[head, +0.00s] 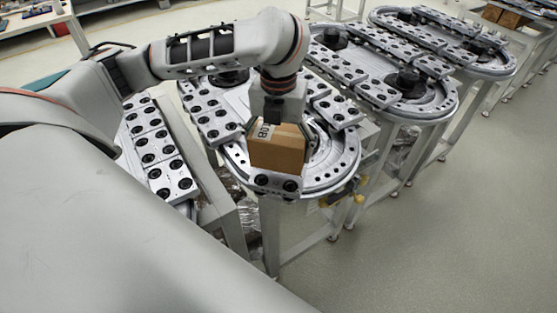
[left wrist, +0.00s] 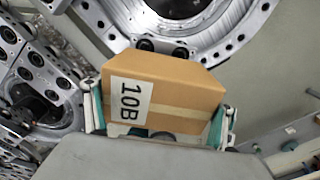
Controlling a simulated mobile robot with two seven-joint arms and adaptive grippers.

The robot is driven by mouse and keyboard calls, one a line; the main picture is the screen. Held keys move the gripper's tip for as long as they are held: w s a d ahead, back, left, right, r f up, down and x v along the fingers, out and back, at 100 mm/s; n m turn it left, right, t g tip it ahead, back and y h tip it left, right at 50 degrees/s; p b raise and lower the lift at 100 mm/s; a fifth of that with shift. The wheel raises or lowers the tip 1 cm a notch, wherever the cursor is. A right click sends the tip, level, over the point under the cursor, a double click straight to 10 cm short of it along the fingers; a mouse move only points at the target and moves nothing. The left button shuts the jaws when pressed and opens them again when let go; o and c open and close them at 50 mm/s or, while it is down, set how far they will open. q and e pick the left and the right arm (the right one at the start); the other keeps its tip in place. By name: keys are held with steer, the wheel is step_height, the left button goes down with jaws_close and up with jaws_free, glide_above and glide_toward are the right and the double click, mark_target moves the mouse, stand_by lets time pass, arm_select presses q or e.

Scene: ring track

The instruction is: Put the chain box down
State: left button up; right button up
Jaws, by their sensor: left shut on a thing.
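The chain box is a brown cardboard box (head: 276,152) with a white label and tape. In the left wrist view the box (left wrist: 175,88) shows the label "10B". My left gripper (head: 279,140) points down and is shut on the box, with a finger on each side of it. In the left wrist view the fingers of the left gripper (left wrist: 160,120) press on both box sides. The box is over the near end of the ring track (head: 343,181). I cannot tell whether its underside touches the track. My right gripper is not in view.
Black-studded plates (head: 170,175) line the track at left. More oval tracks (head: 425,100) stand behind and to the right on metal frames. Other brown boxes (head: 503,16) sit far right. Open grey floor (head: 460,220) lies at right. A cluttered table (head: 35,18) is far left.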

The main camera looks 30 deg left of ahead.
mark_target(279, 133)
arm_select(q)
steer(key=shift+f, duration=2.2)
steer(key=o, duration=2)
steer(key=shift+f, duration=0.15)
steer(key=shift+c, duration=0.2)
step_height(279, 133, up, 11)
steer(key=shift+r, duration=0.6)
steer(key=shift+s, duration=0.1)
